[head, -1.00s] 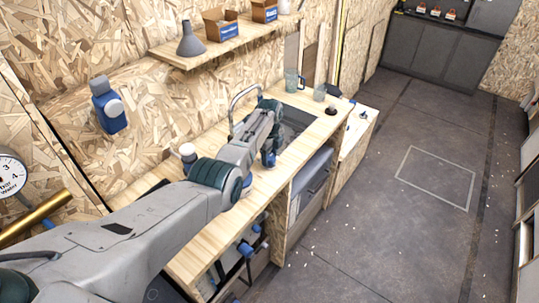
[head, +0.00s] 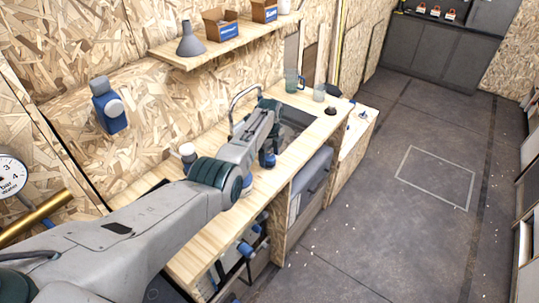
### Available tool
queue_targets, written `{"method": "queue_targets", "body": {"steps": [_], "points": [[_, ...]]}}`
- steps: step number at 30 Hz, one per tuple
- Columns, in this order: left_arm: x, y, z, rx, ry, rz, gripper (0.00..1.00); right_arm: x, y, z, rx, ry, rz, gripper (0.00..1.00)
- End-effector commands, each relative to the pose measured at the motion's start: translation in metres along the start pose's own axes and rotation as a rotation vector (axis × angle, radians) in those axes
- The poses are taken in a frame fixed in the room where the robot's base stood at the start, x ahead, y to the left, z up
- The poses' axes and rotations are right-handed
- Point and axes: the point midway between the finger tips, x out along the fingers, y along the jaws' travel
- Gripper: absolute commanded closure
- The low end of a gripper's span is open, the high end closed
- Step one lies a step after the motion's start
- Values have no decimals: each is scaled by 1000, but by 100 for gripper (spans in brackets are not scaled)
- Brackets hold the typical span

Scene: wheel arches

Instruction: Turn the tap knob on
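The tap (head: 236,99) shows as a curved metal spout rising behind my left arm at the back of the wooden counter. Its knob is not visible and may be hidden behind my arm. The sink (head: 294,117) is a dark basin to the right of the tap, partly covered by my arm. My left gripper (head: 267,159) points down at the sink's near left edge, close to the tap. Its fingers are too small and covered to tell whether they are open or shut. My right gripper is not in view.
A blue-green mug (head: 291,80) and a clear cup (head: 319,92) stand behind the sink. A white-topped jar (head: 187,152) stands left of my arm. A shelf (head: 225,45) with a grey funnel (head: 190,39) and boxes hangs above. The floor at right is clear.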

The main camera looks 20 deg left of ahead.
Motion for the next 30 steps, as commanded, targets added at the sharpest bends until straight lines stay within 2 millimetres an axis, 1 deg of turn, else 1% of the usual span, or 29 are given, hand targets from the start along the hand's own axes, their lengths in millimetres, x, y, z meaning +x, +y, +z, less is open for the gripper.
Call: {"method": "queue_targets", "body": {"steps": [5,8,12,21,25,30], "points": [[-2,0,0,0,1,1,36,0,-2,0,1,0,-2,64],[-10,0,0,0,0,-1,36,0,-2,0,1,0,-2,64],[-30,0,0,0,-1,-3,36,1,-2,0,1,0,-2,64],[-85,-1,0,0,-1,-3,36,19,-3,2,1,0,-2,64],[-100,0,0,0,0,-1,36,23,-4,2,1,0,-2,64],[-108,0,0,0,0,0,36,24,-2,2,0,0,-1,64]]}}
